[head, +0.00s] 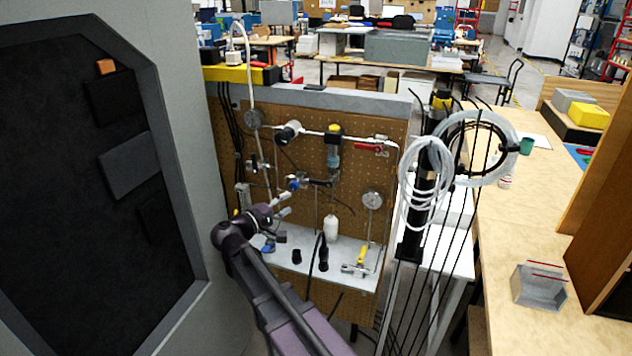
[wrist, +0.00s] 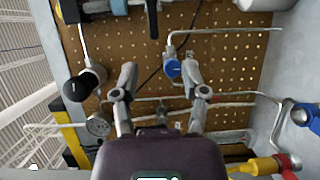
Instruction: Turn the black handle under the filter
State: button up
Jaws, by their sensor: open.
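The filter (head: 333,160) has a blue bowl under a black and yellow top and hangs on the perforated board in the head view. Its bluish body shows in part at the top of the wrist view (wrist: 115,6). My gripper (head: 285,204) is open and empty, left of and below the handle. In the wrist view its fingers (wrist: 159,74) point toward the board, apart from the handle.
A blue knob (wrist: 172,69) shows between my fingertips, close to the board. A black knob (wrist: 80,85) and a gauge (wrist: 98,124) lie left in the wrist view. A white bottle (head: 331,228) and a grey shelf (head: 300,262) are below. Coiled tubing (head: 425,180) hangs at right.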

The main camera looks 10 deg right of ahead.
aim_at(315, 182)
jog(key=shift+a+r, duration=0.35)
jog(key=shift+a, duration=0.05)
jog(key=shift+w+d, duration=0.15)
jog(key=shift+r+x, duration=0.15)
jog(key=shift+x, duration=3.25)
jog(key=shift+r+x, duration=0.1)
jog(key=shift+x, duration=3.3)
grip_shut()
